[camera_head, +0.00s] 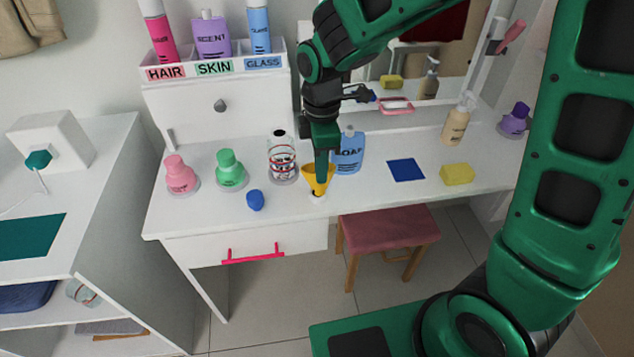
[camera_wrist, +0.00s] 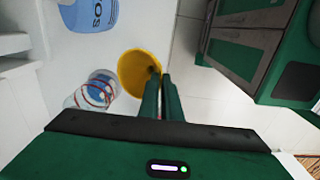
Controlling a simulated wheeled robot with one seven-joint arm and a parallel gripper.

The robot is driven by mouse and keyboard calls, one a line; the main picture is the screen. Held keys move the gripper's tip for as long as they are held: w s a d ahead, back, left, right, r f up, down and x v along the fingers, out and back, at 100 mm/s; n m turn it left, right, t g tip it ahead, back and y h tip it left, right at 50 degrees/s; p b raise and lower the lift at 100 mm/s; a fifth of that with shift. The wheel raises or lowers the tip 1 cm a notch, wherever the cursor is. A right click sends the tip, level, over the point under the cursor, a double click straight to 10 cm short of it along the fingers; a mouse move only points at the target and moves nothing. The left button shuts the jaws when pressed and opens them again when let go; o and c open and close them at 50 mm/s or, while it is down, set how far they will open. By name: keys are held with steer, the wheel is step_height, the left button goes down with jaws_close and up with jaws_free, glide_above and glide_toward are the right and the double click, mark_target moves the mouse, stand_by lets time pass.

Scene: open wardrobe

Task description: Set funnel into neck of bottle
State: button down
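The yellow funnel (camera_head: 313,172) is upright, wide mouth up, near the front edge of the white counter, with a small pale ring with a dark middle at its foot. In the wrist view the funnel (camera_wrist: 131,72) shows its open mouth. My gripper (camera_head: 321,180) points down at it; in the wrist view my gripper (camera_wrist: 161,76) has its fingers close together, one on each side of the rim, and looks shut on it. The clear bottle with red bands (camera_head: 282,160) stands upright just left of the funnel, apart from it; it also shows in the wrist view (camera_wrist: 88,95).
A blue soap pouch (camera_head: 348,155) stands close behind the funnel. Green (camera_head: 230,172) and pink (camera_head: 180,176) bottles stand left, with a blue cap (camera_head: 255,200) in front. A blue square (camera_head: 405,170) and yellow sponge (camera_head: 457,174) lie right. A stool (camera_head: 388,228) stands below.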

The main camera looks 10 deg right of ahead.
steer(key=shift+r, duration=1.8)
steer(key=shift+f, duration=0.1)
